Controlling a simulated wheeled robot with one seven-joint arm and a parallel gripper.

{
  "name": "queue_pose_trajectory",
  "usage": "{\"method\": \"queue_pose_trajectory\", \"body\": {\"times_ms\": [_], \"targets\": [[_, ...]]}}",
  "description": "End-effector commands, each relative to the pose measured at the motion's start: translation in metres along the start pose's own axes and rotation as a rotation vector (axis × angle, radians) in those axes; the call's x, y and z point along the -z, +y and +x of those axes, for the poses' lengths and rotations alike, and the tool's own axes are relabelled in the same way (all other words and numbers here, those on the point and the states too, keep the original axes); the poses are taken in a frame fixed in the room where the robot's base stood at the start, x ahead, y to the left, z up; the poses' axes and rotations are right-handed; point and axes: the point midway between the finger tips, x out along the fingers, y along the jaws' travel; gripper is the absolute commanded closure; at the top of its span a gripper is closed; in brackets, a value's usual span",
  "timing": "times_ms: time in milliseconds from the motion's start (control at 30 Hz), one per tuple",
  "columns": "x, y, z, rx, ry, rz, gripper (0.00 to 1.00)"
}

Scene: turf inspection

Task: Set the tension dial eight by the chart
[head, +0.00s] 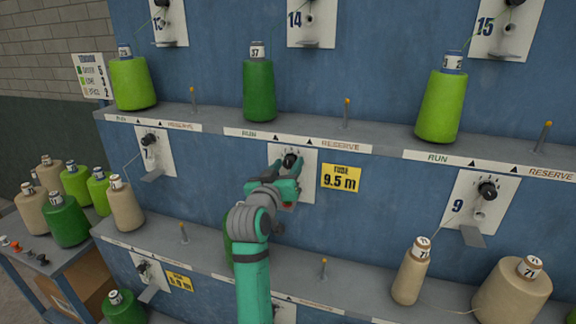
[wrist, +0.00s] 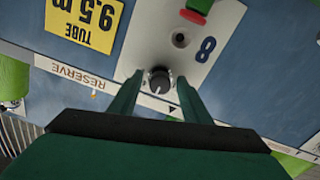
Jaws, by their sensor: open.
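The tension dial eight is a black knob (wrist: 160,80) on a white plate marked 8 (wrist: 205,45), which appears upside down in the wrist view. In the head view the dial (head: 290,160) shows just above my gripper (head: 282,178). My gripper (wrist: 158,98) is open, with one finger on each side of the knob; I cannot tell whether they touch it. The tension chart (head: 92,76) hangs at the far left, with green, lime and a third row beside 5, 3 and 2. The dial's pointer setting is too small to read.
A yellow tag (head: 341,178) reading TUBE 9.5 m is right of the dial plate. A dark green cone (head: 259,90) stands on the shelf (head: 225,118) above. Dial nine (head: 487,190) is to the right. A side table (head: 40,262) with several cones is at left.

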Motion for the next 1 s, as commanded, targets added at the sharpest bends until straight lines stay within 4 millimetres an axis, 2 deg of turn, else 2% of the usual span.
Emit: {"method": "queue_pose_trajectory", "body": {"times_ms": [133, 400, 567, 600, 1000], "targets": [[-0.0004, 0.0001, 0.007, 0.0, -0.001, 0.0, 0.56], [-0.0003, -0.0001, 0.0078, 0.001, 0.0, 0.0, 0.56], [-0.0003, -0.0002, 0.0076, 0.001, 0.0, 0.0, 0.95], [-0.0003, -0.0001, 0.0076, 0.0, 0.0, 0.0, 0.98], [0.0, -0.0013, 0.0071, 0.002, 0.0, 0.067, 0.97]]}}
